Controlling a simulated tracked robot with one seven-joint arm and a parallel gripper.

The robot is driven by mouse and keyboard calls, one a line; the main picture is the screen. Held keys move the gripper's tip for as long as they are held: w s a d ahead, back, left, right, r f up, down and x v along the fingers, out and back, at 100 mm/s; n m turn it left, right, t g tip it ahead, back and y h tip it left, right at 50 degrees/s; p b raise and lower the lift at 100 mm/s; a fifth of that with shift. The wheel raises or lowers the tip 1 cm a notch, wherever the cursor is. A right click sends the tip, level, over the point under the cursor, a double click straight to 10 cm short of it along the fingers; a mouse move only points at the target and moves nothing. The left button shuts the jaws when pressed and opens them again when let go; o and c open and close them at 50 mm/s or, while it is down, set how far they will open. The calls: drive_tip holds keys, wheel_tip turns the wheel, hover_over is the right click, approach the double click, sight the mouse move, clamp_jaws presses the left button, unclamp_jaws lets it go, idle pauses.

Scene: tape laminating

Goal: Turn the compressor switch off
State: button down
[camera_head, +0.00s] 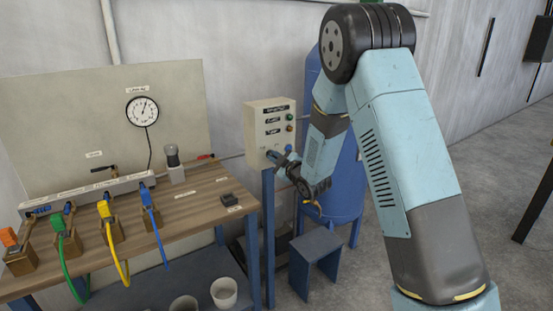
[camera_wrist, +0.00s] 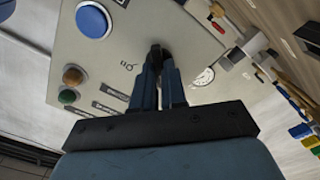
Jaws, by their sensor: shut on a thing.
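The compressor control box (camera_head: 258,125) is a pale panel on a blue post, to the right of the workbench. It carries labels and small coloured lamps. My gripper (camera_head: 275,157) is at the lower part of its face. In the wrist view, my gripper's two dark blue fingers (camera_wrist: 160,68) are closed together on a small black switch knob (camera_wrist: 155,48) on the panel. The fingers hide most of the knob, and I cannot tell which position it is turned to. A large blue button (camera_wrist: 93,19) and orange (camera_wrist: 73,75) and green (camera_wrist: 68,97) lamps lie left of the fingers.
A blue tank (camera_head: 346,190) stands behind my arm, with a small blue stand (camera_head: 315,252) on the floor. The wooden workbench (camera_head: 190,210) at left bears a gauge board (camera_head: 60,120), yellow (camera_head: 104,210), green and blue plugs with hoses, and a small black block (camera_head: 228,199).

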drive_tip(key=c, duration=1.5)
unclamp_jaws()
drive_tip(key=shift+d+f, duration=0.2)
drive_tip(key=shift+f, duration=0.05)
drive_tip(key=shift+c, duration=0.2)
drive_tip(key=o, duration=0.4)
drive_tip(key=shift+a+r, duration=0.15)
drive_tip(key=shift+c, duration=0.2)
drive_tip(key=v, duration=1.3)
drive_tip(key=shift+s+d, duration=0.25)
drive_tip(key=shift+d, duration=0.05)
